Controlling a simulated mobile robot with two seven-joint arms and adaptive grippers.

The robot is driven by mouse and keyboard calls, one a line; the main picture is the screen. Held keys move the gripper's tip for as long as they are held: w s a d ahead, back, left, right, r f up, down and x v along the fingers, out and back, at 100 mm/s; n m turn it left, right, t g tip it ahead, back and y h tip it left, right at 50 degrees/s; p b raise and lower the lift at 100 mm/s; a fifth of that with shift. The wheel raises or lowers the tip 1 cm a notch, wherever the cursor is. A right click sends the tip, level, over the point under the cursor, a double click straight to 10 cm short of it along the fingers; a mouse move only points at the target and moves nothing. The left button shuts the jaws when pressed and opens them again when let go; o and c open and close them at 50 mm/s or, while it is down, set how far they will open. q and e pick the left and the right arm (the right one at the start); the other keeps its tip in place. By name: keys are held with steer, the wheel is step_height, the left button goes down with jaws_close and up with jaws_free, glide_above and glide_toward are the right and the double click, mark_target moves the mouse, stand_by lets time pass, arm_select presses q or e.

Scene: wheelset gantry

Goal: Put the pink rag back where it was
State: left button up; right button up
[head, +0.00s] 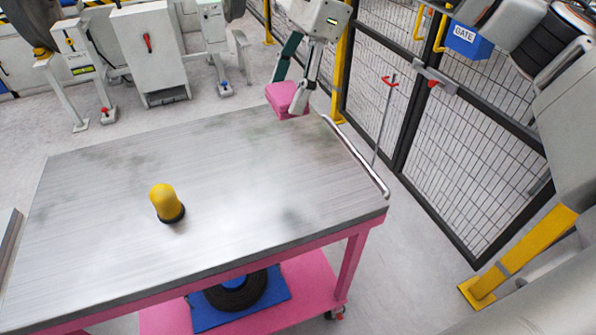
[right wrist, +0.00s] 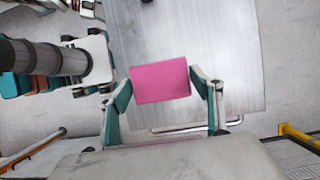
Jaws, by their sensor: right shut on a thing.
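The pink rag (head: 287,97) is a folded block held at the far right corner of the metal-topped cart (head: 120,200). My right gripper (head: 291,88) is shut on it, with a finger on each side. The right wrist view shows the rag (right wrist: 160,82) between the two teal-padded fingers, with the cart top (right wrist: 190,40) beyond it. I cannot tell whether the rag touches the cart top or hangs just above it. My left gripper is not in view.
A yellow dome-topped object (head: 165,200) on a dark base stands on the cart top; the rest of the top is clear. A push handle (head: 357,158) runs along the cart's right end. A mesh fence with a gate (head: 460,130) stands to the right.

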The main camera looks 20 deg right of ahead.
mark_target(285, 177)
step_height(285, 177, down, 20)
steer(key=shift+r+b, duration=0.1)
steer(key=shift+b, duration=0.4)
steer(key=o, duration=0.6)
steer(key=shift+f, duration=0.2)
steer(key=shift+c, duration=0.2)
steer(key=o, duration=0.4)
steer(key=shift+r, duration=0.1)
steer(key=v, duration=1.2)
steer(key=shift+r, duration=0.15)
